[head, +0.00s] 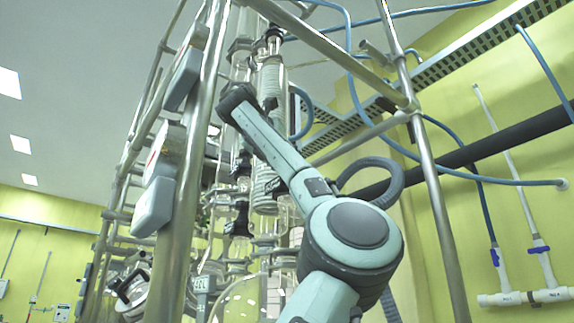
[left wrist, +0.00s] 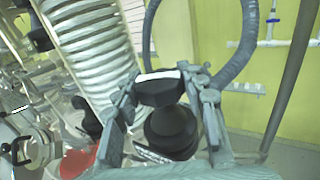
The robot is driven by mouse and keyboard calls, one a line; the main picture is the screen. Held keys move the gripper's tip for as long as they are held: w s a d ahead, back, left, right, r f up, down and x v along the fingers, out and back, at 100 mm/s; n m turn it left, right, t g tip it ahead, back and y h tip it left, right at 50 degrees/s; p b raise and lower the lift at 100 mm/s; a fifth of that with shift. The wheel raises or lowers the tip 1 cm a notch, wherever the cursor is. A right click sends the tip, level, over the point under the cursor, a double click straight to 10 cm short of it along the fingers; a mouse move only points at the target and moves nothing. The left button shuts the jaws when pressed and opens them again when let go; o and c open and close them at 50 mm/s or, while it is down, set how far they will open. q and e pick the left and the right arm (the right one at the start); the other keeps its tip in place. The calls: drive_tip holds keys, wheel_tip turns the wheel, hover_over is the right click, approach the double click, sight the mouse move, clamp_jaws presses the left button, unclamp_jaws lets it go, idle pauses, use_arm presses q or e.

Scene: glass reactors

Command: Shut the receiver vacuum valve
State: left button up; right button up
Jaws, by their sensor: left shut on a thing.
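In the left wrist view my left gripper (left wrist: 163,95) is shut on a black knob (left wrist: 158,90), with one finger on each side of it. A pale edge shows along the knob's top. A rounded black body (left wrist: 172,130) sits directly below the knob, between the fingers. I take this to be the receiver vacuum valve, but no label shows. How far it is turned cannot be told. In the head view my arm reaches up towards the glass column, and the gripper's fingers cannot be made out there. My right gripper is in neither view.
A glass column with a white coil (head: 270,80) stands behind my arm; the coil is close beside the gripper in the left wrist view (left wrist: 85,45). Steel frame posts (head: 432,190) and grey boxes (head: 153,207) surround it. A blue-grey hose (left wrist: 243,50) loops nearby.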

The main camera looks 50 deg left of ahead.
use_arm(q)
drive_tip(key=m+t+h, duration=0.2)
drive_tip(key=m+h, duration=0.1)
drive_tip(key=h, duration=0.1)
drive_tip(key=shift+m+h, duration=0.3)
drive_tip(key=shift+h, duration=0.3)
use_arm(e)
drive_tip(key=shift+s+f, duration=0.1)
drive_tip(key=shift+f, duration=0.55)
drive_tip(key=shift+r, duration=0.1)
use_arm(q)
drive_tip(key=o, duration=1.1)
drive_tip(key=shift+o, duration=0.4)
